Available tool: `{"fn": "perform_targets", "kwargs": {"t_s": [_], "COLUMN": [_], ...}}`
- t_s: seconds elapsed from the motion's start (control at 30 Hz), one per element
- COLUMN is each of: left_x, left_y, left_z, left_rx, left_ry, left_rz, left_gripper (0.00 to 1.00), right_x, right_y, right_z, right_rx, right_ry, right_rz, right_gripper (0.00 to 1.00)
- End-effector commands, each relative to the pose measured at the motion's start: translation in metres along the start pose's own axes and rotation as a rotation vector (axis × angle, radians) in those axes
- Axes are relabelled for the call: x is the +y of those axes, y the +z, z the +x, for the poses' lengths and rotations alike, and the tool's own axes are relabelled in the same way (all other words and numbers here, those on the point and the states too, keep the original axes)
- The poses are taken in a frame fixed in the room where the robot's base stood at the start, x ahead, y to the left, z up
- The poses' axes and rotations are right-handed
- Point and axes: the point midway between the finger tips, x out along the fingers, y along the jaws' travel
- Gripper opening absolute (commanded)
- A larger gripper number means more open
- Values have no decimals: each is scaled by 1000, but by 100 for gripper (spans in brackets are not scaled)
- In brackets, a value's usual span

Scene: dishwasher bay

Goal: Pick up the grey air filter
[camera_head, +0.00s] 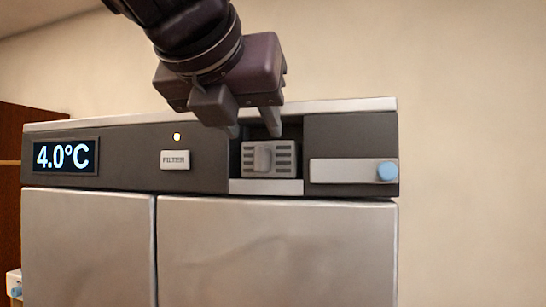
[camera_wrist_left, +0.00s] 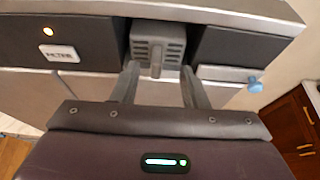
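The grey air filter (camera_head: 269,159) sits in an open recess in the dark top panel of the steel appliance. It has dark slots and a raised grip in its middle. In the wrist view the filter (camera_wrist_left: 157,45) is straight ahead, beyond the fingertips. My left gripper (camera_head: 254,131) comes down from above, in front of the recess. Its two fingers (camera_wrist_left: 158,72) are spread apart, with the filter's grip seen between them and nothing held. I cannot tell whether the fingertips touch the filter. My right gripper is not in view.
A white FILTER button (camera_head: 175,160) and a lit 4.0°C display (camera_head: 66,156) are left of the recess. A pale panel with a blue knob (camera_head: 387,171) is to its right. Steel doors (camera_head: 270,245) lie below. A plain wall stands behind.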

Motion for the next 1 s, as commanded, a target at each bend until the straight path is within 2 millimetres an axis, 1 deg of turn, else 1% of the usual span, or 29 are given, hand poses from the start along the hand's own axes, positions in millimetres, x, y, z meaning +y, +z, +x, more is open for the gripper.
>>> {"fn": "perform_targets", "kwargs": {"t_s": [0.03,0.1,0.2,0.3,0.4,0.53,0.67,0.9,0.97,1.0], "left_x": [1,2,4,5,4,4,4,4,4,4], "left_y": [1,0,0,-1,-2,-4,-4,-4,-4,-4], "left_z": [5,12,27,41,50,54,53,53,53,53], "left_rx": [3,4,6,4,2,1,1,1,1,1], "left_ry": [0,-1,1,2,1,1,1,1,1,1], "left_rz": [0,-1,0,1,-1,-1,-1,-1,-1,-1], "left_gripper": [40,40,40,40,40,40,40,9,1,0], "right_x": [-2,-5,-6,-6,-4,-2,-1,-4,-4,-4], "right_y": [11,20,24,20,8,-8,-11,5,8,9], "right_z": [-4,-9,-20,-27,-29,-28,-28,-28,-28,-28], "right_rx": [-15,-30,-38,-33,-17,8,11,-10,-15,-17], "right_ry": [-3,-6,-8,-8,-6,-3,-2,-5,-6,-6], "right_rz": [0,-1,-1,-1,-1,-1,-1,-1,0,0], "right_gripper": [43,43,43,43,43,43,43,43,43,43]}}
